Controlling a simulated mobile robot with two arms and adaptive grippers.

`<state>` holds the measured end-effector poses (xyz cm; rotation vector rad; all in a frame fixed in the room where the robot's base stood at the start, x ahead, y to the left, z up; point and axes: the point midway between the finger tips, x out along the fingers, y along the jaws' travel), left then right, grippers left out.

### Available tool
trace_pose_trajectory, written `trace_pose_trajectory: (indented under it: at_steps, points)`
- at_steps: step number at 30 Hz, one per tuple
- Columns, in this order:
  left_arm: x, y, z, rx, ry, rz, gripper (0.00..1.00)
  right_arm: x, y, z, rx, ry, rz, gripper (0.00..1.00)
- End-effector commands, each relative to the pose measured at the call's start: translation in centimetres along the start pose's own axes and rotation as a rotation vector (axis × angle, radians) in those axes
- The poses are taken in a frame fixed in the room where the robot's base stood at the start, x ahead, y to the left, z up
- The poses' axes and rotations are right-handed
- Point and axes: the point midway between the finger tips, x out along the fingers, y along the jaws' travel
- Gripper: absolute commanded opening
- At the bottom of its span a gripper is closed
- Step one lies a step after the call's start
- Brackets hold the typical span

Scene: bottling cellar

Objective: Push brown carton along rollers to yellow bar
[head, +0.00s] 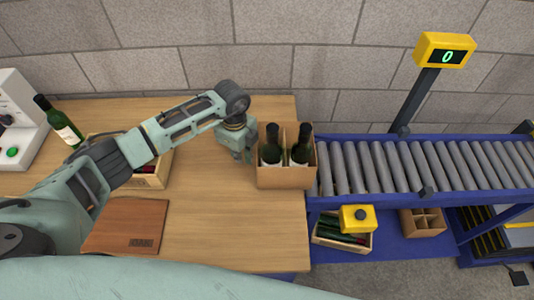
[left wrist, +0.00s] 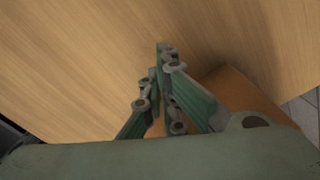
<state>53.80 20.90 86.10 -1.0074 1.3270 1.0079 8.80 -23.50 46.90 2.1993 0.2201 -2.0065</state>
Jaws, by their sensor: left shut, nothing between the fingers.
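The brown carton (head: 287,180) holds dark green bottles (head: 271,148) and stands upright at the right end of the wooden table, beside the start of the rollers (head: 380,168). My left gripper (head: 247,155) is shut and empty, low over the table at the carton's left side. In the left wrist view its fingers (left wrist: 166,62) are together, with part of the carton (left wrist: 245,92) to their right; I cannot tell whether they touch it. No yellow bar can be made out on the visible rollers. My right gripper is out of view.
The conveyor's blue frame (head: 400,196) runs right, its rollers clear. On the table are a wooden crate (head: 150,180), a brown board (head: 126,225) and a green bottle (head: 58,122). A yellow box (head: 357,218) sits below the rollers.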

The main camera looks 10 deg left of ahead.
Motion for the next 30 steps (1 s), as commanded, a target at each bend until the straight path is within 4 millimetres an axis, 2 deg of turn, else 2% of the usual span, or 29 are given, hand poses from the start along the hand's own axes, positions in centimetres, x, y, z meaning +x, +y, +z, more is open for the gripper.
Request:
trace_pose_trajectory:
  at_steps: [17, 30]
  points:
    - [0.0, -0.5, -1.4, 0.0, 0.0, -0.001, 0.0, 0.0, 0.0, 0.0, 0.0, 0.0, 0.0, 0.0]
    - [0.1, -2.0, -4.1, 0.003, 0.002, -0.002, 0.0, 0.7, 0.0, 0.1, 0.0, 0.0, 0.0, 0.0]
